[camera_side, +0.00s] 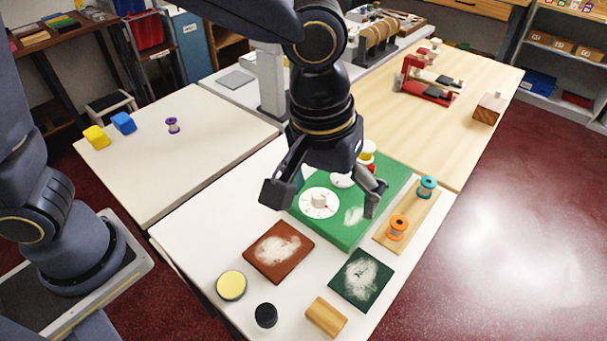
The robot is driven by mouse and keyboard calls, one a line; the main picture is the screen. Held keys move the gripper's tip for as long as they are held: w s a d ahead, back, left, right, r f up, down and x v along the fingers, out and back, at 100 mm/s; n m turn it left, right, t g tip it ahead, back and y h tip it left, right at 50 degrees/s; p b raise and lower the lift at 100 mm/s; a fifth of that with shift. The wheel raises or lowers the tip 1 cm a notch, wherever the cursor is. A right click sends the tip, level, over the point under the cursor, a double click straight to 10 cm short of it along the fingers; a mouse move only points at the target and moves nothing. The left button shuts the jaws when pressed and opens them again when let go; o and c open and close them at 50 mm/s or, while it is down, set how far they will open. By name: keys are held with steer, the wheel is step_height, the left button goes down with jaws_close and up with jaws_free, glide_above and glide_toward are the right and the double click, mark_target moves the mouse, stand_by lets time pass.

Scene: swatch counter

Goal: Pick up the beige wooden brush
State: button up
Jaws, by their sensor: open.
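A beige wooden block (326,318), which looks like the brush, lies on the white counter near its front edge, at the bottom of the side view. No bristles show from this angle. My gripper (322,205) points down over the green box with its two fingers wide apart, open and empty. It is above and behind the brush, well apart from it. The gripper partly hides the green box (345,234) and a white dial (319,203) on it.
A dark green swatch (362,279) lies just behind the brush, a brown swatch (278,252) further left. A black round piece (266,316) and a yellow-topped disc (231,286) lie left of it. Orange (397,228) and teal (427,187) spools stand on a wooden strip at right.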

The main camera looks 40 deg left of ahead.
steer(key=s+d+f+m+g, duration=0.1)
steer(key=s+d+f+m, duration=0.1)
steer(key=s+d+f, duration=0.4)
glide_above(327, 316)
steer(key=shift+y, duration=0.4)
step_height(327, 316, down, 11)
steer(key=shift+f, duration=0.1)
step_height(327, 316, down, 6)
steer(key=shift+r, duration=0.15)
steer(key=c, duration=1.2)
steer(key=shift+r, duration=0.2)
steer(key=shift+c, duration=0.2)
